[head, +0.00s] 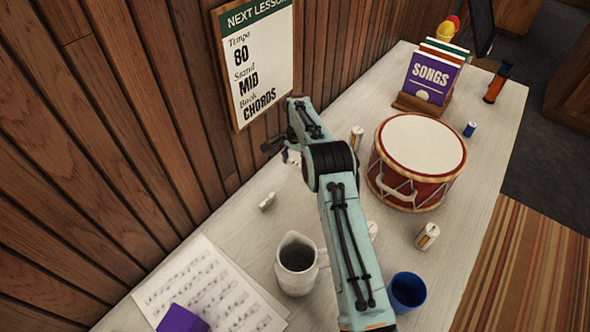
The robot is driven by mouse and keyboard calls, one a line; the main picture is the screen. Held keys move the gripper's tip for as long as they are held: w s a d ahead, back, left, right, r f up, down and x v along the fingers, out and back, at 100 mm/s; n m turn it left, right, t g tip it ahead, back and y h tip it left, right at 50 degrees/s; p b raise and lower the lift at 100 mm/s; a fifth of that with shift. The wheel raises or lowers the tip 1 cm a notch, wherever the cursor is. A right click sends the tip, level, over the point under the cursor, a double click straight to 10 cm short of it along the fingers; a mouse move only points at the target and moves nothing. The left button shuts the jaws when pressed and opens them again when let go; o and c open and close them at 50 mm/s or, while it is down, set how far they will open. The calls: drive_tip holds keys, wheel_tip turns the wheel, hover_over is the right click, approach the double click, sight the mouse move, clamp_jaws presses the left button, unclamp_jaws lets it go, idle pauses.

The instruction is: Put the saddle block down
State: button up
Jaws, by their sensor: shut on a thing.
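My arm reaches up through the middle of the head view and bends near the wooden wall. My gripper (291,157) is at its far end, small and mostly covered by the arm, low near the back edge of the table. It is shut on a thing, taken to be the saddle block. I cannot make out the block's shape or whether it touches the table.
Songbooks (435,75) stand behind. Bare tabletop (225,220) lies left of the white piece.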

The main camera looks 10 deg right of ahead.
sight(295, 177)
drive_tip(key=shift+w+f, duration=0.35)
drive_tip(key=shift+f, duration=1.5)
drive_tip(key=shift+f, duration=0.2)
drive_tip(key=o, duration=0.9)
drive_tip(key=shift+o, duration=0.2)
drive_tip(key=shift+r, duration=0.1)
